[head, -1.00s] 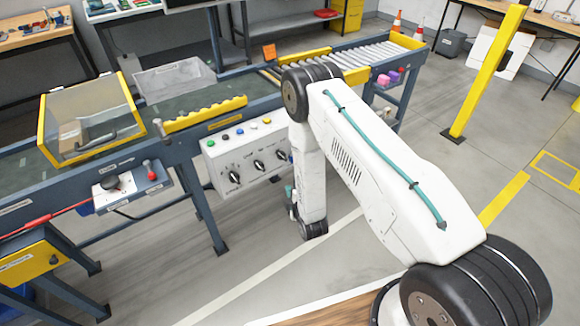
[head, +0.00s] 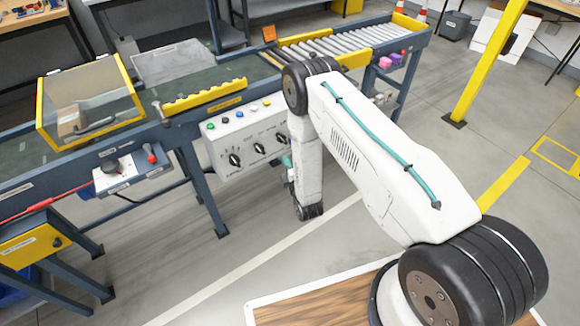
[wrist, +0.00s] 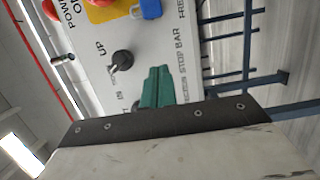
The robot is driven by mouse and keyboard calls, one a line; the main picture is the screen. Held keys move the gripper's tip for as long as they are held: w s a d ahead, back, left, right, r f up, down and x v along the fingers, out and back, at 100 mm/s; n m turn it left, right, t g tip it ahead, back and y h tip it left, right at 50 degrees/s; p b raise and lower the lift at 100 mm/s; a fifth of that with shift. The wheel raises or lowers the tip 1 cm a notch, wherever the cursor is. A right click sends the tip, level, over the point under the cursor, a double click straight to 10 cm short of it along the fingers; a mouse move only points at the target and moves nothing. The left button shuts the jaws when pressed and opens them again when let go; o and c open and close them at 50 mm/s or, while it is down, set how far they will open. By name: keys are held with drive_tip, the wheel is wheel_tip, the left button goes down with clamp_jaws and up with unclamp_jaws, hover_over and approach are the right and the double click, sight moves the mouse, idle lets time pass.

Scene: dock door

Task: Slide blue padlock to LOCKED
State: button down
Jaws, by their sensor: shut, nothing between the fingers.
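In the wrist view, a blue block-like thing (wrist: 149,9), probably the blue padlock, sits at the top edge on the pale panel, beside a yellow part (wrist: 108,10). It is cut off by the frame, and a label reading "STOP BAR" and part of "FREE" runs near it. The word LOCKED is not readable. My gripper (wrist: 157,72) shows as teal fingers held together, empty, over the panel below the blue thing and apart from it in the picture. In the head view my gripper (head: 287,162) is small and partly hidden beside my white arm.
A black selector knob (wrist: 122,59) marked "UP" is left of my fingers. The head view shows a knob panel (head: 220,155) under the conveyor, a smaller control box (head: 125,176) to its left and a yellow post (head: 490,65) at right. Floor in front is clear.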

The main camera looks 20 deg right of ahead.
drive_tip(key=w, duration=0.5)
drive_tip(key=shift+w+a, duration=0.2)
drive_tip(key=shift+w, duration=0.2)
drive_tip(key=shift+w+d, duration=0.3)
drive_tip(key=shift+d, duration=0.65)
drive_tip(key=shift+w+d, duration=0.25)
drive_tip(key=shift+d, duration=0.7)
